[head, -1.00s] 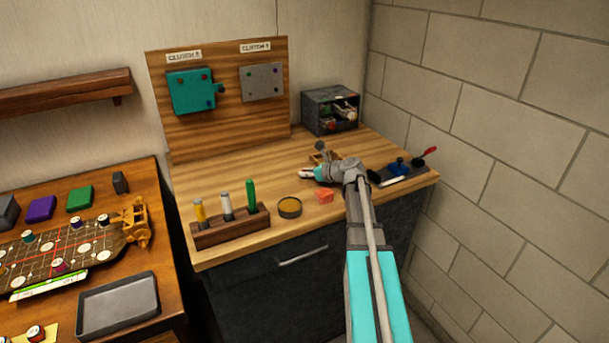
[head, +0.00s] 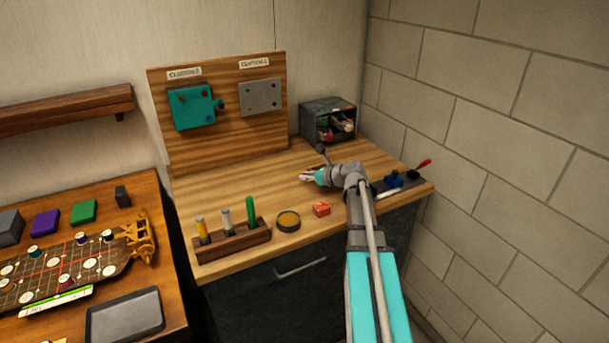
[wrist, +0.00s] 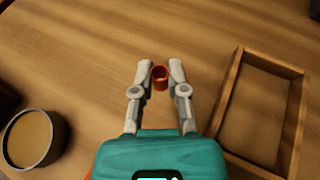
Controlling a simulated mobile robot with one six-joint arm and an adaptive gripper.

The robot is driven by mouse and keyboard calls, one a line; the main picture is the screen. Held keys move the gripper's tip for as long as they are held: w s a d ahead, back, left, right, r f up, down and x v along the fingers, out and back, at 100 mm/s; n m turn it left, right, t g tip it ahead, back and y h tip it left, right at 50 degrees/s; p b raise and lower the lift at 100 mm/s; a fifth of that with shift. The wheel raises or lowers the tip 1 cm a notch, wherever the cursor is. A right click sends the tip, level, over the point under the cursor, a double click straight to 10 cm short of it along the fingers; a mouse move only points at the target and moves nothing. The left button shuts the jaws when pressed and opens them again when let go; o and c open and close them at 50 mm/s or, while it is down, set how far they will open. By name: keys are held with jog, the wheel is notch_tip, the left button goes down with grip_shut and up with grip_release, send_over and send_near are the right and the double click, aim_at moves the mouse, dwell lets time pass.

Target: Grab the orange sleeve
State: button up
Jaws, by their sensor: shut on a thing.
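The orange sleeve (wrist: 160,78) is a small, hollow, red-orange ring standing between my fingertips in the wrist view. My gripper (wrist: 160,72) is closed around it, one pale finger on each side, low over the wooden worktop. In the head view my gripper (head: 308,174) is over the middle right of the worktop, pointing left. The sleeve is too small to make out clearly there.
A wooden frame tray (wrist: 228,100) is right of my gripper. A tool rack (head: 232,240) stands left; a dark organizer (head: 328,120) is behind.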

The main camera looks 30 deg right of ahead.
jog(key=s+r+p, duration=0.7)
jog(key=s+r, duration=0.1)
jog(key=s, duration=0.4)
jog(key=shift+s+d, duration=0.15)
jog(key=shift+s, duration=0.05)
